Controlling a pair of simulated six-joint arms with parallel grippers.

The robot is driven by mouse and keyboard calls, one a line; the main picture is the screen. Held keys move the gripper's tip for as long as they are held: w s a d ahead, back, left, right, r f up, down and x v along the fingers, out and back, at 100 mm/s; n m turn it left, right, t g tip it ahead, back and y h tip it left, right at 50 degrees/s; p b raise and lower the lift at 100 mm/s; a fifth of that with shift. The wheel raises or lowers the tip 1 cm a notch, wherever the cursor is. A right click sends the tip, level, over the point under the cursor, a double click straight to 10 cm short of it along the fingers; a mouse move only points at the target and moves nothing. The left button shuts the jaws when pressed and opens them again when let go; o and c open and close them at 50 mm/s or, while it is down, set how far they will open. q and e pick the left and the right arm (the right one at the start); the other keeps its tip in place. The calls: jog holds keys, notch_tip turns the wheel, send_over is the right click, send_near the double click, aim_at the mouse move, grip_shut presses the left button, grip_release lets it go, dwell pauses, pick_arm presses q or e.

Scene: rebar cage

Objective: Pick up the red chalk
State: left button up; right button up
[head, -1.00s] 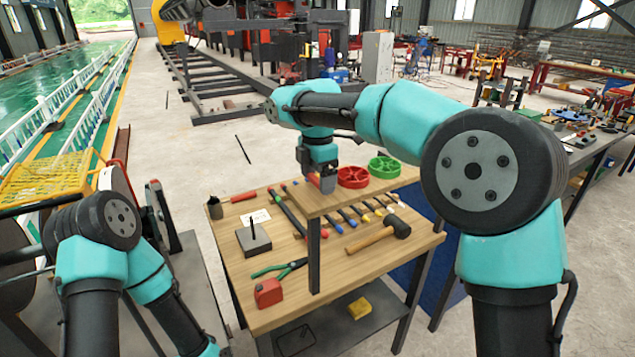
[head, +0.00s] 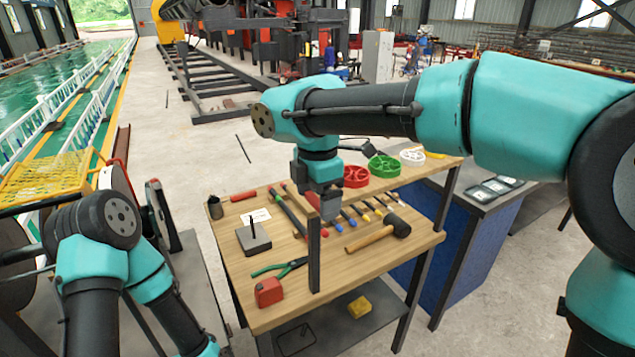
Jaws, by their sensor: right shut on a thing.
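My right gripper (head: 329,214) points down over the wooden workbench (head: 230,275), beside the front post of its raised shelf. It is shut on a small red piece (head: 312,200), which looks like the red chalk; my gripper hides most of it. A separate red cylinder (head: 243,196) lies at the back left of the bench. My left arm is at the lower left, and its gripper is out of the picture.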

aim_at(317, 205)
jog(key=shift+s+r, duration=0.15)
jog(key=shift+s, duration=1.35)
jog(key=o, duration=0.3)
jog(key=shift+c, duration=1.1)
jog(key=shift+a, duration=0.1)
